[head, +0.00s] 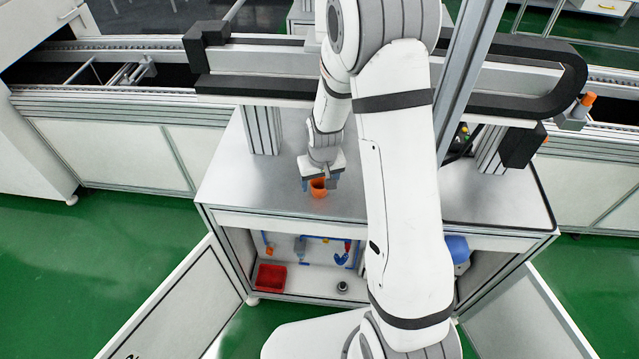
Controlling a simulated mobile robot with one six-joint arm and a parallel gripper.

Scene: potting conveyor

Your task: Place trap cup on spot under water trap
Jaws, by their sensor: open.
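A small orange cup (319,189), which looks like the trap cup, is at the grey metal worktop, below my gripper. My gripper (317,184) is open and points down, with its blue-grey fingertips to the left and right of the cup's upper part. I cannot tell whether they touch it. In the open cabinet below the worktop, blue piping with a red and blue fitting (347,252) hangs at the back; it may be the water trap. A small grey round piece (342,287) is on the cabinet floor below it.
A red bin (270,277) stands at the left of the cabinet floor. The cabinet doors (185,308) stand open on both sides. A conveyor (110,92) runs behind the worktop, and a post (262,130) rises at its back left. The worktop's left part is clear.

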